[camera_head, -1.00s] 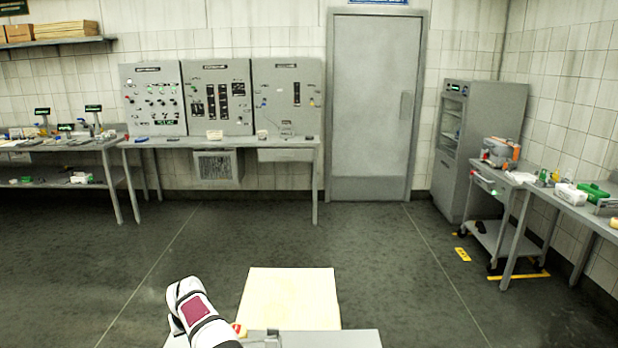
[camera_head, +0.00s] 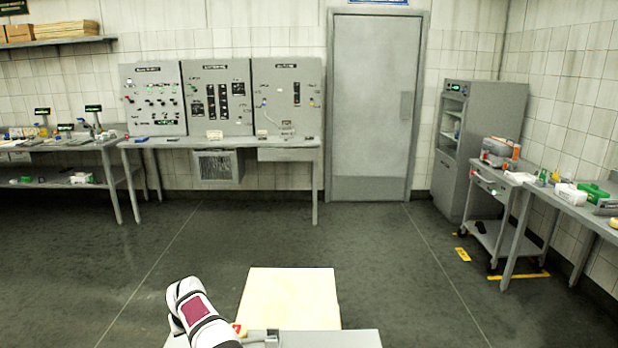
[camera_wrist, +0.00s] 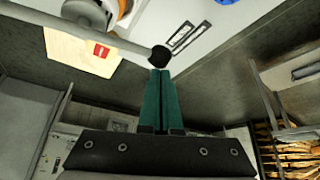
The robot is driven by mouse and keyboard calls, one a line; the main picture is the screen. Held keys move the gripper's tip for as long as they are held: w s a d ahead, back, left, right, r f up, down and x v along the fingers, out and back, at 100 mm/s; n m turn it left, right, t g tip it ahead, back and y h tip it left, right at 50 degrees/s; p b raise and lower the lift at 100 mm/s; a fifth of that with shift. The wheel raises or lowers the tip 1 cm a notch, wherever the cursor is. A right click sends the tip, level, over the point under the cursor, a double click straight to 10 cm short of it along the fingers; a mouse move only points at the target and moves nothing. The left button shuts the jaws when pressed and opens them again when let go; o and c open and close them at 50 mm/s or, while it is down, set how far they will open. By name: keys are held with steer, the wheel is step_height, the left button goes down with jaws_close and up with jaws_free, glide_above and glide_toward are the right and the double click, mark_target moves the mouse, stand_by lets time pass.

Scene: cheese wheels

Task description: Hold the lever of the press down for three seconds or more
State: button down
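The press lever shows in the wrist view as a grey rod (camera_wrist: 105,36) running from the upper left to a black ball knob (camera_wrist: 160,56). My gripper (camera_wrist: 163,72) has two green fingers side by side with only a thin line between them; it is shut and holds nothing visible. Its fingertips are right at the knob; whether they press on it I cannot tell. Behind the rod are a grey round part (camera_wrist: 86,13) and an orange part, cut off by the frame. In the head view only my white arm shows at the bottom; gripper and lever are not clearly visible.
A pale tan board (camera_head: 288,298) lies beside my arm, on or over a grey surface (camera_head: 330,338). The floor beyond is clear up to the wall benches and the cart (camera_head: 490,220).

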step_height(320, 180, up, 10)
stand_by(1.2)
steer(key=s+d+r+m+g, duration=0.1)
steer(key=s+d+r+m, duration=0.15)
steer(key=s+d, duration=0.4)
steer(key=s+d+r+m+g+h, duration=0.1)
steer(key=s+d+r, duration=0.2)
steer(key=d, duration=0.6)
steer(key=s+d+r+m+g, duration=0.1)
steer(key=s+d+r+m, duration=0.15)
steer(key=s+d, duration=0.4)
steer(key=s+d+f+m, duration=0.2)
steer(key=s+d, duration=0.1)
steer(key=s, duration=0.6)
steer(key=s+d+f+m+g, duration=0.1)
steer(key=s+d, duration=0.3)
steer(key=s, duration=0.4)
steer(key=s+d+f+m+g, duration=0.1)
steer(key=s+d+f, duration=0.3)
steer(key=s, duration=0.5)
steer(key=shift+s+d+m, duration=0.15)
steer(key=shift+s+m, duration=0.2)
steer(key=shift+m, duration=0.45)
